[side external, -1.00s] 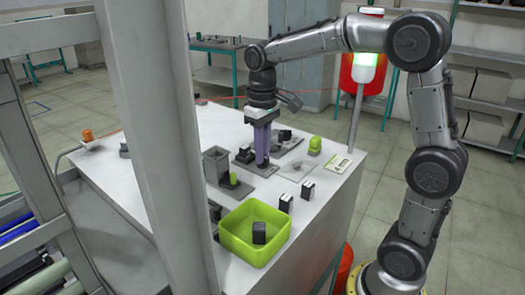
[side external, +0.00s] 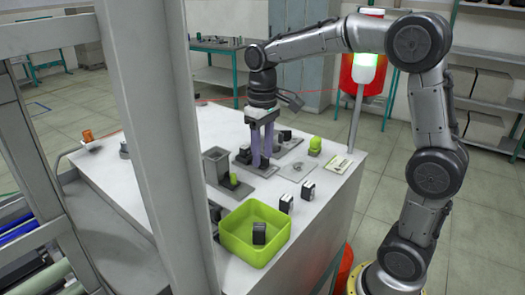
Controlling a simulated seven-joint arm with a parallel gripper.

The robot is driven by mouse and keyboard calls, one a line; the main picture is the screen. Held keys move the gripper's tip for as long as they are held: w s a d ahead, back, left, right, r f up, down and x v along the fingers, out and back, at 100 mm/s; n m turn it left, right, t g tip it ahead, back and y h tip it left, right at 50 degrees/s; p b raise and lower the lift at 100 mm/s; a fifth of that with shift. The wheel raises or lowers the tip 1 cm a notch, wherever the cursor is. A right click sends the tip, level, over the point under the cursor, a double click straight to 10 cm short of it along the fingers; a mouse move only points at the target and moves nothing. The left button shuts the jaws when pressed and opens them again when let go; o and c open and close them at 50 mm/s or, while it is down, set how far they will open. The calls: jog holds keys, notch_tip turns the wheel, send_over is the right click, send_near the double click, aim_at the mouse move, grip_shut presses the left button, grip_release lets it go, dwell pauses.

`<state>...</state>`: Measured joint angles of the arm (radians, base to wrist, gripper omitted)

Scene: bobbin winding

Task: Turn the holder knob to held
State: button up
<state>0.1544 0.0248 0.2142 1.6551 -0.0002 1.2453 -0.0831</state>
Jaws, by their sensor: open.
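My gripper (side external: 261,163) points straight down over the white table, its long purple fingers slightly apart. The fingertips are low at a small dark fixture (side external: 245,155) near the middle of the table. I cannot make out the holder knob for certain; the fingers may hide it, and its setting cannot be read. A grey block-shaped holder (side external: 215,163) stands on a grey plate to the left of my gripper. A small green rounded piece (side external: 233,180) is beside that block. Another green knob-like piece (side external: 315,145) stands to the right of my gripper.
A green bin (side external: 240,246) with a dark block (side external: 259,233) in it sits at the front. Two black-and-white blocks (side external: 308,190) stand near it. A grey column (side external: 160,150) hides part of the table.

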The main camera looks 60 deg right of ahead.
aim_at(263, 157)
notch_tip(263, 157, up, 14)
dwell(0.6)
jog(key=shift+f, duration=0.1)
